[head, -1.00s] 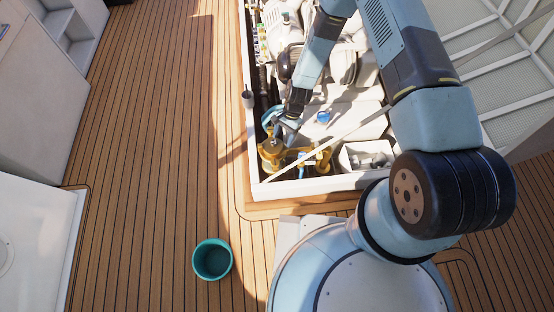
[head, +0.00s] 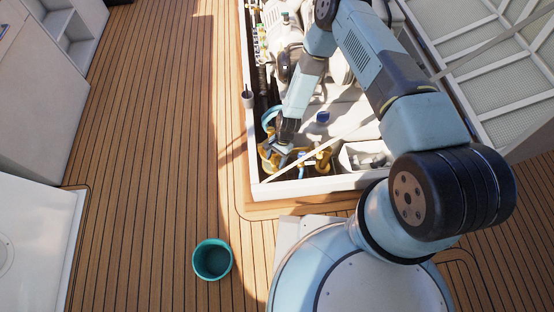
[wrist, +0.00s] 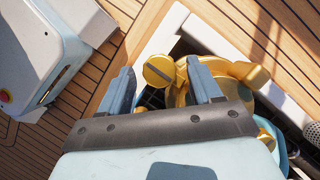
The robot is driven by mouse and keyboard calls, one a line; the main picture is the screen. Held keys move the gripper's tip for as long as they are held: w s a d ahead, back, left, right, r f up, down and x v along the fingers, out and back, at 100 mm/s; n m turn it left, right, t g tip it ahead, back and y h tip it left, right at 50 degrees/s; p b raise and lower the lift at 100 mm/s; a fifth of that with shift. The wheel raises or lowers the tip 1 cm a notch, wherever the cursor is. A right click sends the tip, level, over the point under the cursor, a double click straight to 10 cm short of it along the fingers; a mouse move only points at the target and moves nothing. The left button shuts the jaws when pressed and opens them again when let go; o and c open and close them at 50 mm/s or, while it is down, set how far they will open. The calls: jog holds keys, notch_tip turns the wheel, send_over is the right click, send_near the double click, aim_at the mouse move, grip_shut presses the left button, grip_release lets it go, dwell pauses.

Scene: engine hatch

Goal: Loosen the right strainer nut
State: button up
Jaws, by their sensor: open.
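The brass strainer (head: 265,158) stands in the front left corner of the hatch, partly hidden by my gripper (head: 279,149) in the head view. In the wrist view my gripper (wrist: 163,85) is open. A round brass piece with a dark slot across its top (wrist: 158,71), perhaps the right strainer nut, shows in the gap between the fingertips. It looks closer to the right finger, and I cannot tell if either finger touches it. The larger brass strainer body (wrist: 237,75) shows behind and right of the right finger.
More brass fittings (head: 322,160) and a white box (head: 364,156) stand right of the strainer. A blue cap (head: 322,117) sits behind. The white hatch rim (head: 300,187) borders the front. A teal bucket (head: 212,259) stands on open deck (head: 150,200).

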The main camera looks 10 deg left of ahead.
jog(key=shift+s+f, duration=0.1)
jog(key=shift+f, duration=0.1)
jog(key=shift+c, duration=0.5)
jog(key=c, duration=0.9)
